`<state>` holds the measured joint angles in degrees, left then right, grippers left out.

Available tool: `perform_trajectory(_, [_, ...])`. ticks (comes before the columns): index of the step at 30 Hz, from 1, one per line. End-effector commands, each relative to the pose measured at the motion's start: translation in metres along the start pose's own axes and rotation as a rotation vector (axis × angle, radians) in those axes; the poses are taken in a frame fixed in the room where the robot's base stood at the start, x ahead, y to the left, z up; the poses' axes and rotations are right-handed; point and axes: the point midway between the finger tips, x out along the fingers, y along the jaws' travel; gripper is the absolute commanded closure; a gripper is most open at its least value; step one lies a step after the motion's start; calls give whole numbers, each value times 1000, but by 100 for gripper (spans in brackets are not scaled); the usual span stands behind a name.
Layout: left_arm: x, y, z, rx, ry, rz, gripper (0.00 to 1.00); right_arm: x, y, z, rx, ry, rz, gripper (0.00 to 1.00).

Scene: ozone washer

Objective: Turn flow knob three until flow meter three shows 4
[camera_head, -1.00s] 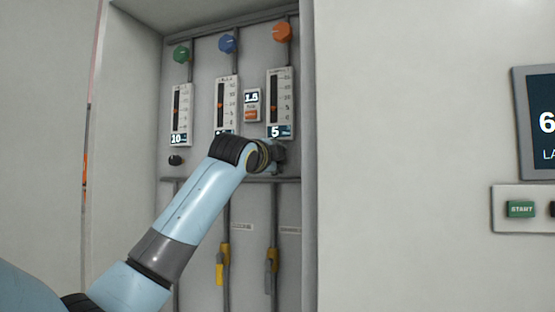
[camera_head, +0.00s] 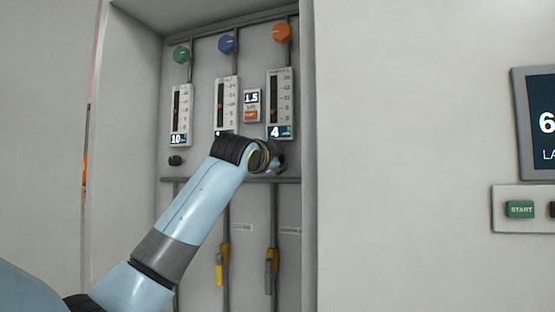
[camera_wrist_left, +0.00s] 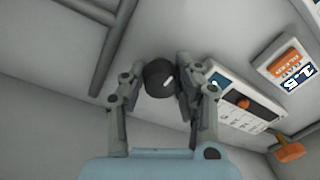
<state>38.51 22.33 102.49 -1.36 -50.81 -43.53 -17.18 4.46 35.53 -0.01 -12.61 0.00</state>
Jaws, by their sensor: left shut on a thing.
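Flow meter three (camera_head: 280,100) is the white upright gauge on the right of the recessed panel, and its display reads 4. Flow knob three (camera_wrist_left: 158,80) is a small black knob with a white mark, seen in the left wrist view just off the meter's display end. My left gripper (camera_wrist_left: 160,75) has its fingers on both sides of this knob and is shut on it. In the head view my left gripper (camera_head: 277,157) is below meter three, and my wrist hides most of it and the knob. The meter also shows in the left wrist view (camera_wrist_left: 244,98). My right gripper is not in view.
Two other flow meters (camera_head: 181,112) (camera_head: 226,100) stand to the left; the left one reads 10. A small display (camera_head: 251,98) reads 1.5. A left black knob (camera_head: 176,161) is clear. A horizontal pipe (camera_head: 290,180) runs below. The recess's right wall (camera_head: 308,200) is close to my gripper.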

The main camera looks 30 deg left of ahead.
Motion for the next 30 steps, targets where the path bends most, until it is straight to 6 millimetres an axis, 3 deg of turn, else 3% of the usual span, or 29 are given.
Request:
perform_trajectory(2, [0, 2, 1, 0, -3, 5, 100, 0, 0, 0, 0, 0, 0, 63])
perform_trajectory(3, [0, 2, 1, 0, -3, 5, 66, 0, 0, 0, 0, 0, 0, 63])
perform_trajectory(8, [0, 2, 1, 0, -2, 3, 45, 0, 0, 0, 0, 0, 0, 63])
perform_trajectory(23, [0, 0, 0, 12, 1, 0, 45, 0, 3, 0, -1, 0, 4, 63])
perform_trajectory(30, [0, 0, 0, 225, 12, 1, 45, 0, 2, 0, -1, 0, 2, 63])
